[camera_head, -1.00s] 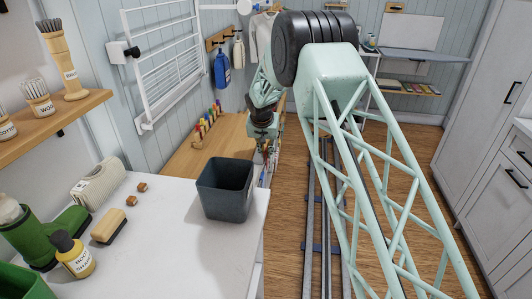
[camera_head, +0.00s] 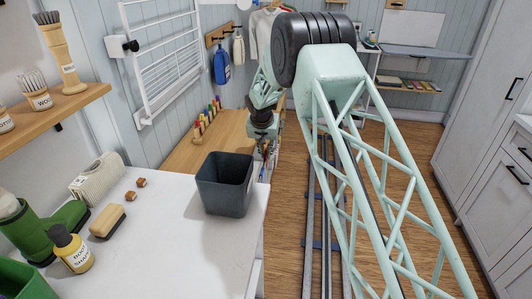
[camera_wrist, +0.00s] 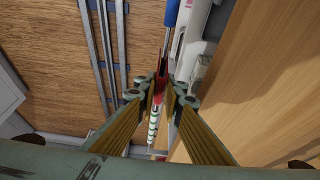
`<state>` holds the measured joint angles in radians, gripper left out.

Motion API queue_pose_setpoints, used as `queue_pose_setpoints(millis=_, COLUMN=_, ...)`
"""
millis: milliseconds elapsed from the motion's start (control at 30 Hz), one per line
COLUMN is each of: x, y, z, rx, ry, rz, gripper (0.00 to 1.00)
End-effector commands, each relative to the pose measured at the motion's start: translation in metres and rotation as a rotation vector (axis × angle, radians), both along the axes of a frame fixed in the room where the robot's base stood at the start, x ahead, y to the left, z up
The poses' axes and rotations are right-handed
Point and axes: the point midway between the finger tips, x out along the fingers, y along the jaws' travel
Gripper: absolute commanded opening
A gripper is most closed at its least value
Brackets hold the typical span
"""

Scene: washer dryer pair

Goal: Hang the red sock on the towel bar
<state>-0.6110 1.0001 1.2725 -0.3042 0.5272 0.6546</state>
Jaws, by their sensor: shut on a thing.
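My gripper (camera_wrist: 163,88) is shut on a narrow red thing (camera_wrist: 159,86) that fits the red sock. It shows edge-on between the fingertips, so its full shape is hidden. In the head view my gripper (camera_head: 266,145) is small and partly hidden, low beside the wooden worktop. A white wall rack with several bars (camera_head: 158,60) hangs on the left wall. I cannot tell whether it is the towel bar.
A dark bin (camera_head: 225,185) stands on the white top (camera_head: 165,240). A wooden top (camera_head: 215,140) with several coloured pegs (camera_head: 207,118) lies beyond. A blue bottle (camera_head: 221,66) hangs on the wall. Floor rails (camera_head: 322,210) run between the counters.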

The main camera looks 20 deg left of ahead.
Motion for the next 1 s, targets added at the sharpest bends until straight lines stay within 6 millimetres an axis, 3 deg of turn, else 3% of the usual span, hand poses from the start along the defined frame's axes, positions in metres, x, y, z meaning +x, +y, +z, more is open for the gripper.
queue_pose_setpoints(millis=1000, x=0.0, y=0.0, z=-0.024, rx=0.0, ry=0.0, rz=0.0, gripper=0.0)
